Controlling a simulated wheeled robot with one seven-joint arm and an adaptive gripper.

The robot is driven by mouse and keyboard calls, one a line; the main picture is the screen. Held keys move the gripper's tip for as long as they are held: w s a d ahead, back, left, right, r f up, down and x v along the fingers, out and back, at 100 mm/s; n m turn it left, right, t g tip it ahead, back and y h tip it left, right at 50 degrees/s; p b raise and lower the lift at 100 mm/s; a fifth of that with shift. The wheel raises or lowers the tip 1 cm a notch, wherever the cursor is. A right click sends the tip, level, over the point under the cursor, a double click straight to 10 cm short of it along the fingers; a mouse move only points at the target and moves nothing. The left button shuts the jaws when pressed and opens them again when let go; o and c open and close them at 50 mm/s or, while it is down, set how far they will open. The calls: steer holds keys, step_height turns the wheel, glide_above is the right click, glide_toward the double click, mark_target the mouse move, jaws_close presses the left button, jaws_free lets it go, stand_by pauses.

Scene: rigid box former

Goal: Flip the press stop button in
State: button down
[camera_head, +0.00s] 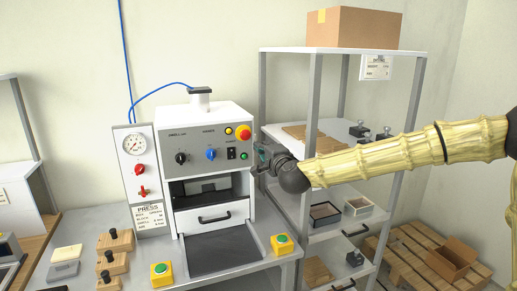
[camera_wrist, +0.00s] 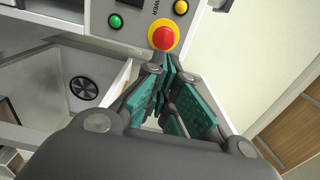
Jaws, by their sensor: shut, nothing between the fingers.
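The press stop button (camera_head: 243,132) is a red mushroom head on a yellow ring. It sits at the upper right of the grey control panel (camera_head: 199,143) on the white press. In the wrist view the stop button (camera_wrist: 164,37) stands just beyond the fingertips, and a small gap seems to show. My gripper (camera_head: 262,155) is at the panel's right edge, below and right of the button. In the wrist view my gripper (camera_wrist: 172,70) has teal pads and is shut with nothing held.
Two yellow boxes with green buttons (camera_head: 162,273) (camera_head: 282,244) stand on the table front. A metal shelf (camera_head: 313,110) rises right of the press.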

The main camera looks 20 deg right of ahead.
steer(key=shift+s+b, duration=0.45)
steer(key=shift+s, duration=1.35)
steer(key=shift+s+d+r, duration=0.1)
steer(key=shift+s, duration=0.05)
